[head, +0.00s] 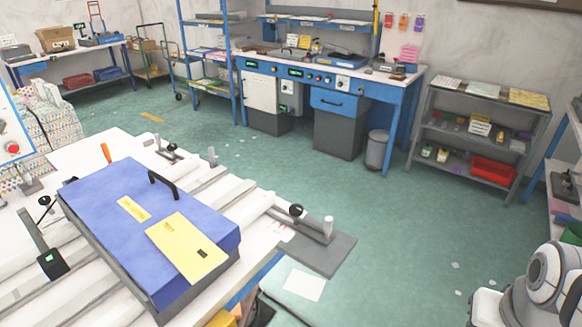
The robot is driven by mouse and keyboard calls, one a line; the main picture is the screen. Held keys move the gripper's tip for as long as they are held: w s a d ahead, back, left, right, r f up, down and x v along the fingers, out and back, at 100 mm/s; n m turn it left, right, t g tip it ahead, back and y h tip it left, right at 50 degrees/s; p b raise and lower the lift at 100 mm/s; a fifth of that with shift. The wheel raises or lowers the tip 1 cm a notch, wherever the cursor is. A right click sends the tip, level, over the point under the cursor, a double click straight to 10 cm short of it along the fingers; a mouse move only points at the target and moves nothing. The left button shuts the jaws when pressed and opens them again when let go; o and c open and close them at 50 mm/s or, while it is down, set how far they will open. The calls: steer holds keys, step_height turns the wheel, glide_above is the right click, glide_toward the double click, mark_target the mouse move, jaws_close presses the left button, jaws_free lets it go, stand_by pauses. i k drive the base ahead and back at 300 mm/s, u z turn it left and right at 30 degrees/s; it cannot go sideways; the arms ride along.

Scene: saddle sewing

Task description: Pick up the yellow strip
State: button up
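A blue case (100,195) with a black handle lies on the white work table at the left front. On its top is a short, narrow yellow strip (133,208) with faint printing. Next to it, at the case's right front, lies a larger yellow panel (187,248) with a small dark mark. I cannot tell whether either yellow piece is loose or fixed. My gripper is not in view; only white and grey parts of my arm show at the lower right, away from the case.
The work table (85,150) carries white rollers and black-knobbed clamps around the case; a grey plate (325,255) juts out at its right. An orange-handled tool (106,152) stands behind the case. Green floor is open between this table, the blue workbench (365,92) and grey shelf (480,130).

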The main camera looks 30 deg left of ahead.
mark_target(193, 253)
steer(key=i, duration=0.55)
steer(key=u, duration=2.8)
steer(key=i, duration=0.5)
steer(key=z, duration=0.15)
